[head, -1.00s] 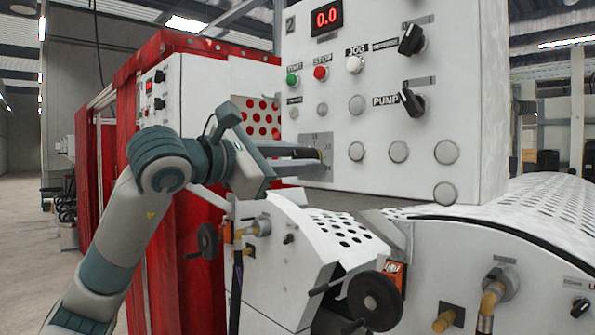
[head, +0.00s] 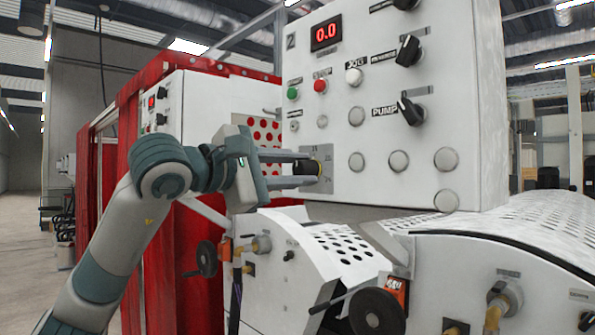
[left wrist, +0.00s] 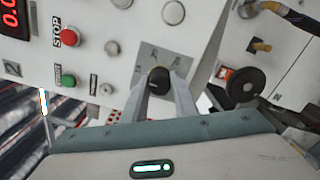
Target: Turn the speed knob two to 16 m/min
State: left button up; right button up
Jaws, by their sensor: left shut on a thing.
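The speed knob (head: 307,168) is a small black knob on a grey scale plate (head: 323,152) at the lower left of the white control panel marked 2. My left gripper (head: 316,168) reaches it from the left, one finger above and one below, shut on the knob. In the left wrist view the knob (left wrist: 159,78) sits between the two fingertips (left wrist: 160,88). The scale figures are too small to read. The red display (head: 326,32) at the panel's top shows 0.0. My right gripper is not in view.
Above the plate are a green button (head: 292,93), a red stop button (head: 320,86) and a white jog button (head: 354,76). Black selector knobs, including the pump knob (head: 411,110), are further right. A black handwheel (head: 377,311) and perforated covers lie below.

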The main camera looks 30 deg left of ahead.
pick_arm(q)
jog(key=o, duration=1)
jog(key=shift+o, duration=0.2)
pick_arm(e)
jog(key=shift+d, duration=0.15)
pick_arm(q)
jog(key=shift+s+a+b, duration=0.15)
jog(key=shift+s+b, duration=0.15)
jog(key=shift+s, duration=0.15)
jog(key=b+v, duration=0.1)
jog(key=v, duration=0.2)
jog(key=shift+s, duration=0.25)
jog(key=b, duration=0.4)
send_near(296, 170)
jog(key=v, duration=0.7)
jog(key=shift+s, duration=0.1)
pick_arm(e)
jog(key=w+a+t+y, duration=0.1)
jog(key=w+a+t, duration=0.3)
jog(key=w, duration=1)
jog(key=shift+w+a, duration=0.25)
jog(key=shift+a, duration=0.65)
